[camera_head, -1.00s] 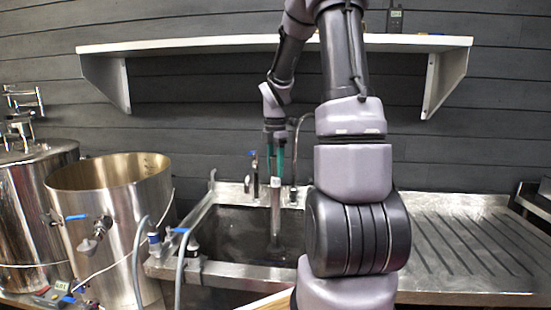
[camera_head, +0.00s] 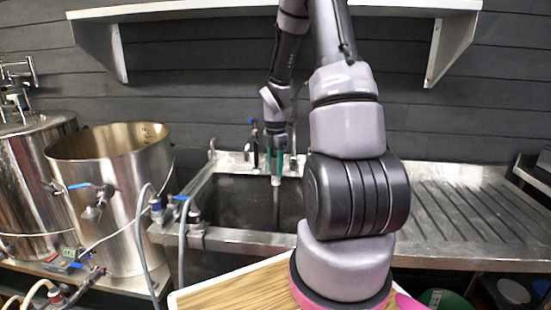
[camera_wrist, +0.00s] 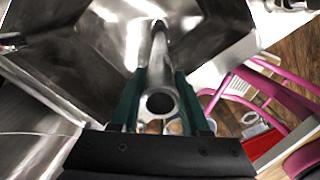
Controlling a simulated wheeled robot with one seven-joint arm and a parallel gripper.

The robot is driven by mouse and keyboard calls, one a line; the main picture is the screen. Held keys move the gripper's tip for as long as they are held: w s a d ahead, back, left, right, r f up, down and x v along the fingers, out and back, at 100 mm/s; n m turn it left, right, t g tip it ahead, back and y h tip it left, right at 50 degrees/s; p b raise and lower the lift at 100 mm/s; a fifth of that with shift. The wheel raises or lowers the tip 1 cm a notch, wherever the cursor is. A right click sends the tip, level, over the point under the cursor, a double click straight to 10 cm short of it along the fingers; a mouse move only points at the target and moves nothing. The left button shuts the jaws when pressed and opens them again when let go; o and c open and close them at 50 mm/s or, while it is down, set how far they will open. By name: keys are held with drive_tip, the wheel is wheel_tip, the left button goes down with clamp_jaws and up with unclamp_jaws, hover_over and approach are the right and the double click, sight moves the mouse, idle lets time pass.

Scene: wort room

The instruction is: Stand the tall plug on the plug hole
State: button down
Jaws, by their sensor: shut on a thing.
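The tall plug (camera_head: 276,208) is a slim upright metal tube inside the steel sink (camera_head: 235,240). My gripper (camera_head: 275,166) is shut on its upper part with green fingers. In the wrist view the plug (camera_wrist: 158,62) sits between the fingertips of my gripper (camera_wrist: 158,80), its round open top facing the camera. Its shaft runs away toward the sink floor (camera_wrist: 105,55). I cannot make out the plug hole, nor whether the plug's lower end touches the floor.
Taps (camera_head: 254,150) stand at the sink's back edge, close to my gripper. A ribbed drainboard (camera_head: 455,225) lies to the right. A large steel pot (camera_head: 115,190) stands at the left, with grey hoses (camera_head: 142,235) beside the sink. A white shelf (camera_head: 200,10) hangs above.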

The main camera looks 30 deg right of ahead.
sight(276, 225)
wheel_tip(276, 225, down, 24)
idle(1.4)
drive_tip(key=shift+f, duration=0.3)
idle(1.5)
drive_tip(key=shift+c, duration=1.6)
unclamp_jaws()
drive_tip(key=shift+r, duration=0.1)
